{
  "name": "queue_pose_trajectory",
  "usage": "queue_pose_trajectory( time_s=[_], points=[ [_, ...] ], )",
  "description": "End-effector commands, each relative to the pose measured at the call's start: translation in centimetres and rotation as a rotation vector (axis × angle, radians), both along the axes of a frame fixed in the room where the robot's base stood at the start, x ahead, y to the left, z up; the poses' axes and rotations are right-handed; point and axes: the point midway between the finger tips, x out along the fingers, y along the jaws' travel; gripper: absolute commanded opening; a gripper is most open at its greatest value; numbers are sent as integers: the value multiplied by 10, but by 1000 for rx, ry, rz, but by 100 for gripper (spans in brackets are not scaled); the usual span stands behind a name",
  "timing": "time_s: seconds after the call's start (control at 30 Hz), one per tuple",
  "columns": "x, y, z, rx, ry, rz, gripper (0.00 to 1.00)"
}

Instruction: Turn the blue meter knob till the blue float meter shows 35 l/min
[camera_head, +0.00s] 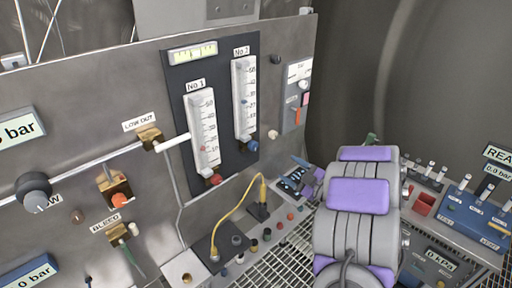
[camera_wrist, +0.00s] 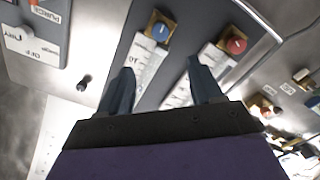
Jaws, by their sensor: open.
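The blue meter knob (camera_head: 252,146) sits at the foot of the blue float meter (camera_head: 245,95), labelled No 2, on a dark plate. A small blue float seems to show near the middle of its scale; the reading is too small to tell. In the wrist view the blue knob (camera_wrist: 161,32) is on a brass-coloured base, ahead of and between my open fingers. My gripper (camera_wrist: 158,68) is empty and apart from the knob. In the head view my gripper (camera_head: 304,172) is small, below and right of the meter, its fingers partly unclear.
The No 1 meter (camera_head: 203,130) with a red knob (camera_head: 215,180) stands left of the blue one. A yellow cable (camera_head: 238,208) loops below the plate. A switch box (camera_head: 296,95) is at the right. Small coloured knobs line the ledge below.

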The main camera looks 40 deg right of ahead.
Motion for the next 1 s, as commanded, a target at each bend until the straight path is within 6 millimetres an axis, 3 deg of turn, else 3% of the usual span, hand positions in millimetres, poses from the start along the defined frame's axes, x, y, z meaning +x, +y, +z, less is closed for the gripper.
queue_pose_trajectory(
  time_s=[0.27, 0.8, 1.0],
  points=[
    [27, 4, 1, 0, -10, 9, 65],
    [127, 10, 0, -1, -6, 7, 65],
    [156, 12, 0, 0, -5, 5, 65]
  ],
)
